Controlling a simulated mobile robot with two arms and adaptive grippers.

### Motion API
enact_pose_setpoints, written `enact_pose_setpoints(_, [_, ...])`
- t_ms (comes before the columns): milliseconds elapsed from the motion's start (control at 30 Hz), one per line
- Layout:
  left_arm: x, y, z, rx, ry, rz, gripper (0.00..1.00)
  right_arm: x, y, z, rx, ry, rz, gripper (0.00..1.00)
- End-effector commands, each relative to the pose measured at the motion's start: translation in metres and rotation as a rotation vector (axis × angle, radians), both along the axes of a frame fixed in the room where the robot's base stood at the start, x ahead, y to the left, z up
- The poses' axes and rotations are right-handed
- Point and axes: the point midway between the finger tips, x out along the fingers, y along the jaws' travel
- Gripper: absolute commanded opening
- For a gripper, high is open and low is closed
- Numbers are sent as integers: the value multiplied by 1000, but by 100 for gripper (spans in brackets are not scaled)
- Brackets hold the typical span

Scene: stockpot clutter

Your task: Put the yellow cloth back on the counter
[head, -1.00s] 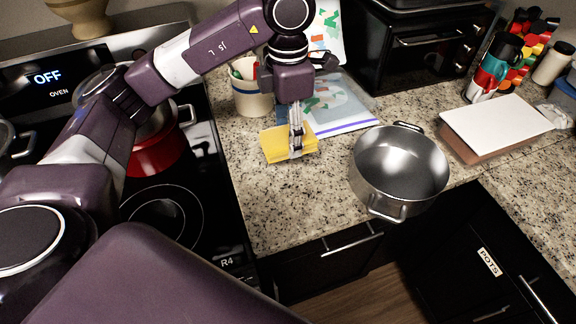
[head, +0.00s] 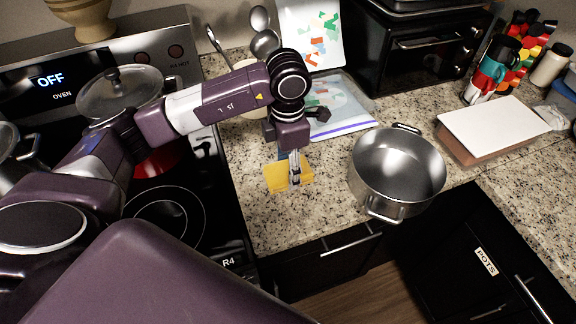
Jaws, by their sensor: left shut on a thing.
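The yellow cloth (head: 275,178) is in the head view, left of the steel stockpot. My left gripper (head: 295,180) points down and is shut on it, with yellow showing on both sides of the fingers. The cloth is at or just above the granite counter (head: 285,222); I cannot tell whether it touches. My right gripper is not in view.
An open, empty steel stockpot (head: 398,170) stands close on the right. A plastic bag (head: 345,112) lies behind the gripper. The black stove (head: 165,215) is on the left, with a lidded red pot (head: 155,162). The counter's front strip is clear.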

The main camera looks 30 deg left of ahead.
Motion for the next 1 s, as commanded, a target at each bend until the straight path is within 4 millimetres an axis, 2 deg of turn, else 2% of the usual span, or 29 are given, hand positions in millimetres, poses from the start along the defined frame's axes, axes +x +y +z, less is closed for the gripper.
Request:
enact_pose_setpoints(167, [0, 0, -4, 0, 0, -1, 19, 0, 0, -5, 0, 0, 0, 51])
enact_pose_setpoints(200, [0, 0, -3, 0, 0, -1, 52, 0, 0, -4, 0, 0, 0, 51])
enact_pose_setpoints(333, [0, 0, -3, 0, 0, -1, 66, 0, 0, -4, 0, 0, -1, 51])
enact_pose_setpoints(600, [0, 0, -2, 1, 1, 0, 67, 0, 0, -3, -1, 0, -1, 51])
enact_pose_setpoints(767, [1, 0, 4, -1, -2, 0, 67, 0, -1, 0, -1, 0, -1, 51])
enact_pose_setpoints(867, [2, 0, 20, 0, -5, -2, 67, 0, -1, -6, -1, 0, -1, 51])
enact_pose_setpoints(1000, [2, 0, 53, -1, -7, -1, 67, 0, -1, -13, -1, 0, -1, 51])
